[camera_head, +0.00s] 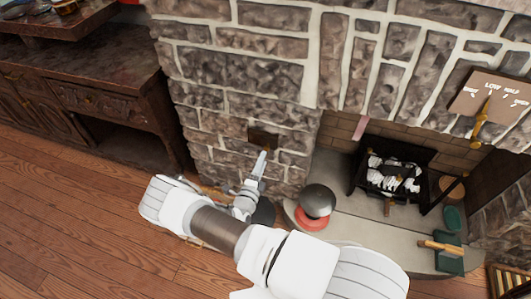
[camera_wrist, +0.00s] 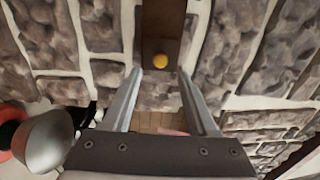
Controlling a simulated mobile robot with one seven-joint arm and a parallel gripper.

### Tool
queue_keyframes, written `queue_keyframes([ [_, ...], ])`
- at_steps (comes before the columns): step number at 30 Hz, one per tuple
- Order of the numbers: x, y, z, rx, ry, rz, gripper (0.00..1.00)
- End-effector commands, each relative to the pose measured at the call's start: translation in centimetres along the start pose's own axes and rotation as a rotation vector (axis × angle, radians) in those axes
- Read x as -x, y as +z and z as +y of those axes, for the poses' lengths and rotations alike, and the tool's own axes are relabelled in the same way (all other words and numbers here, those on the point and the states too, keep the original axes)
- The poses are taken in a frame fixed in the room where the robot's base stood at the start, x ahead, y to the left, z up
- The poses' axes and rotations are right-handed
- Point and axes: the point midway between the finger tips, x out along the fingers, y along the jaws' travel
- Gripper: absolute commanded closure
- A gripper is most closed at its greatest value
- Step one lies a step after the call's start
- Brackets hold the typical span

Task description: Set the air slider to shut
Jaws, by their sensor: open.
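A dark brown plate (camera_wrist: 163,25) with a round brass knob (camera_wrist: 160,61) is set in the stone wall; I take it to be the air slider, though no label on it is readable. In the head view the brown plate (camera_head: 263,138) is on the chimney wall left of the fireplace, just beyond my gripper (camera_head: 262,156). In the wrist view my gripper (camera_wrist: 160,73) is open and empty. The knob shows between and slightly above its two fingertips. I cannot tell whether the fingers reach around it. The plate's upper end is out of the wrist view.
A dark round-topped object with a red base (camera_head: 318,203) stands on the hearth (camera_head: 347,230), right of my gripper. A black grate (camera_head: 394,175) holds white logs. A wall panel with a brass lever (camera_head: 487,112) hangs at right. A wooden cabinet (camera_head: 90,80) stands left.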

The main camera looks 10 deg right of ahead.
Motion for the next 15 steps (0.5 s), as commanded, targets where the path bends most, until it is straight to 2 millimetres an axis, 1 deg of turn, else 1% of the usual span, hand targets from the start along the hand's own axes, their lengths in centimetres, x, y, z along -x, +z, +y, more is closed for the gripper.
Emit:
queue_keyframes([
  [1,1.4,0.1,-0.2,0.003,0.003,-0.004,0.41],
  [3,3.2,0.1,-0.2,0.003,0.003,-0.004,0.41],
  [9,8.0,0.0,-0.1,0.003,0.002,-0.003,0.41],
  [12,9.8,0.0,-0.1,0.003,0.002,-0.002,0.41],
  [15,11.1,0.0,0.0,0.002,0.001,0.0,0.41],
])
